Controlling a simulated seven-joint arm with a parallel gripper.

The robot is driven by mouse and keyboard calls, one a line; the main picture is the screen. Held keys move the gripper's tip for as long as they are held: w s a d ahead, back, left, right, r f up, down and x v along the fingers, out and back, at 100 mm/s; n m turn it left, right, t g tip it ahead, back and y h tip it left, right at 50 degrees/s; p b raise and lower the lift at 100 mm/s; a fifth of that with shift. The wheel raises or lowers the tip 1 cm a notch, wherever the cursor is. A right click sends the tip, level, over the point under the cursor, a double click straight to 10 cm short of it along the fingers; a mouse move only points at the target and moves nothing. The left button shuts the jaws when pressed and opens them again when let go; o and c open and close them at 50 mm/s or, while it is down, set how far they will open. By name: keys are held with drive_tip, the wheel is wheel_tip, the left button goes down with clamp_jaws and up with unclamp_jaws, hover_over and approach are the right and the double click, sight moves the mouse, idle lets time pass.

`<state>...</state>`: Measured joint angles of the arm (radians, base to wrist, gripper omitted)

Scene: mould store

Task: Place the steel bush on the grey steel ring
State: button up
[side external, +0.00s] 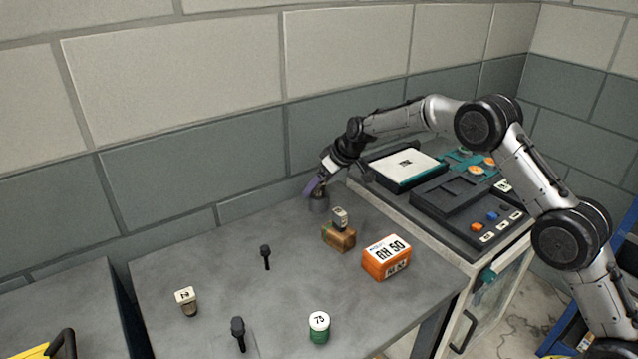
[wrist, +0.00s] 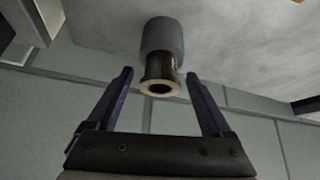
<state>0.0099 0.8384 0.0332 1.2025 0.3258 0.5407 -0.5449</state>
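The steel bush (wrist: 160,72) shows in the wrist view as a short flanged tube with a pale rim around a dark hole. It lines up with the end of the grey steel ring (wrist: 162,36), a smooth grey cylinder, and seems to rest on it. The ring also shows in the side view (side external: 318,204), on the table near the wall. My gripper (wrist: 158,76) is open, with one purple finger on each side of the bush and a gap on both sides. In the side view my gripper (side external: 312,187) is just above the ring and hides the bush.
A wooden block (side external: 339,238) with a small grey item on it and an orange box (side external: 387,260) stand right of the ring. Black pegs, a brown jar (side external: 187,302) and a green jar (side external: 319,329) stand nearer the front. The left middle of the table is clear.

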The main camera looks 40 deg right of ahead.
drive_tip(key=shift+s+r, duration=0.1)
drive_tip(key=shift+r, duration=0.25)
drive_tip(key=s+d+r, duration=0.2)
drive_tip(key=s+r, duration=1.5)
drive_tip(key=s, duration=0.1)
drive_tip(key=s+d+f+m+h, duration=0.1)
drive_tip(key=s+f+m+h, duration=0.1)
drive_tip(key=s, duration=3.1)
drive_tip(key=shift+s+f+m+g, duration=0.2)
drive_tip(key=shift+f+m+g, duration=0.15)
drive_tip(key=shift+m, duration=0.35)
